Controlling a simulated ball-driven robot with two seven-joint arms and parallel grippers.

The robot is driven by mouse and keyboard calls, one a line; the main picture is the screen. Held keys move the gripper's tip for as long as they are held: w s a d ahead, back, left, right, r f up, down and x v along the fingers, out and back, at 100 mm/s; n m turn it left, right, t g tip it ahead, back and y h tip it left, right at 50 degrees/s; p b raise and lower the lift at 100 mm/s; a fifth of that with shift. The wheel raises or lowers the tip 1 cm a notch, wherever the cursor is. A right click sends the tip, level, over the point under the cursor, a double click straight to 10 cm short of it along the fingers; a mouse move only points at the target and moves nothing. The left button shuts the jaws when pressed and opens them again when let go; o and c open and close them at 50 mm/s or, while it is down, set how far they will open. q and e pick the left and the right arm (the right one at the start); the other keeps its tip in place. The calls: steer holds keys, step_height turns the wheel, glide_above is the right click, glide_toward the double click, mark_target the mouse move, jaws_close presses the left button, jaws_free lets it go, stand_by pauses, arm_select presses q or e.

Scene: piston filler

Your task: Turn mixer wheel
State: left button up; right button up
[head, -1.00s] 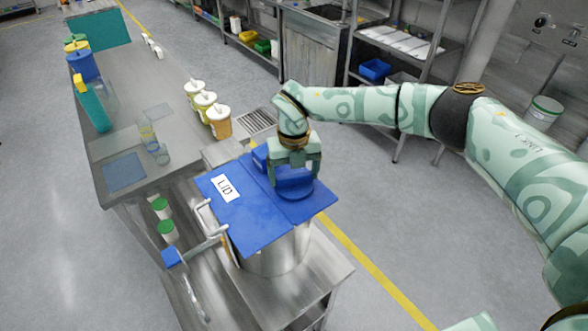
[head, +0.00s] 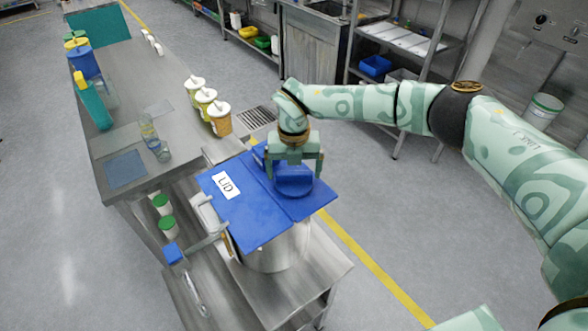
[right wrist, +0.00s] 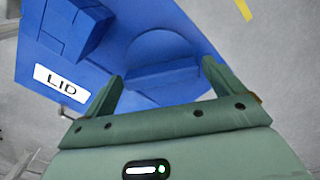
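The mixer wheel (head: 294,187) is a blue round piece on top of the blue lid (head: 245,215), which carries a "LID" label. The lid covers a steel vessel (head: 275,253). My right gripper (head: 294,172) points down over the wheel, with one finger on each side of its raised part. In the right wrist view, the fingers (right wrist: 163,85) are wide apart with the blue wheel (right wrist: 160,50) beyond and between them. I see no clear contact. The wheel's near side is partly hidden by the gripper in that view. My left gripper is not in view.
A blue block (right wrist: 75,30) stands on the lid beside the wheel. A steel handle with a blue end (head: 173,254) sticks out at the vessel's left. Pump bottles (head: 219,118) and glass jars (head: 152,138) stand on the long steel table (head: 150,83).

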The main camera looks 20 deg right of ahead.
mark_target(294, 172)
step_height(294, 172, up, 16)
steer(key=shift+r+b, duration=0.15)
steer(key=shift+b, duration=0.3)
stand_by(0.9)
